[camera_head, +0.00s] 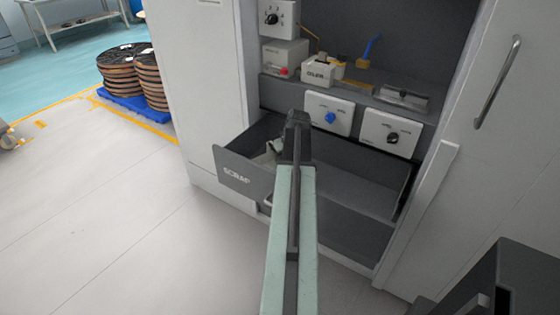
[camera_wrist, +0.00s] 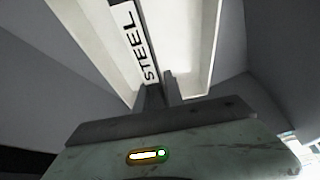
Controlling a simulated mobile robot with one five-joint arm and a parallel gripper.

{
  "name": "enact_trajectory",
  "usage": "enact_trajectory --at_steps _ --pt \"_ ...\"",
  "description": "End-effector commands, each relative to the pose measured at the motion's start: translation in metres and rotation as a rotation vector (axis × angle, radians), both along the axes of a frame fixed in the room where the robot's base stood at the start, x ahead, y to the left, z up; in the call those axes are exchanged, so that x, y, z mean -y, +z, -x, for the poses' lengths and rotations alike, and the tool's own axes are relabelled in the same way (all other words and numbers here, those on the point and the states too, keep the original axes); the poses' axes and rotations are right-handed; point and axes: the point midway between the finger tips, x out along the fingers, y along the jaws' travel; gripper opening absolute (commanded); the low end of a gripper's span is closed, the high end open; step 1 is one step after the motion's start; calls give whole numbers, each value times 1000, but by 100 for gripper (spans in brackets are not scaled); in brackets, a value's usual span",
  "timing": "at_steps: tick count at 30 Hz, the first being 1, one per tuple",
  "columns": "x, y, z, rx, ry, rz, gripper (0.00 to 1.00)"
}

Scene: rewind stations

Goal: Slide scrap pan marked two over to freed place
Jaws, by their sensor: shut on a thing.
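A dark drawer marked SCRAP (camera_head: 238,178) stands pulled out of the cabinet. My gripper (camera_head: 297,125) reaches down into it from above. In the wrist view, my gripper (camera_wrist: 161,92) is shut on the edge of a pale pan (camera_wrist: 200,45) with a white label (camera_wrist: 138,42) reading STEEL. No mark reading two shows. In the head view only a small pale part of a pan (camera_head: 273,149) shows, at the drawer's left; my arm hides the rest. The drawer floor to the right of my arm looks bare.
Above the drawer are a blue-knob panel (camera_head: 328,113), a black-knob panel (camera_head: 390,132) and a shelf with a small labelled box (camera_head: 317,73). A cabinet door with a handle (camera_head: 497,82) is at right. Reels (camera_head: 132,72) stand on a blue pallet at left. The floor at front left is clear.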

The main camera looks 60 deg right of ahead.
Motion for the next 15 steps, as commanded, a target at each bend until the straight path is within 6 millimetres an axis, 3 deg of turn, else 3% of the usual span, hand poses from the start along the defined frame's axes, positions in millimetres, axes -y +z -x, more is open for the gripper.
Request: enact_trajectory --at_steps 6,14,15 --pt "17 0 -4 1 0 0 0" --pt "16 0 -4 0 2 0 0" --pt "16 0 -4 0 3 0 21"
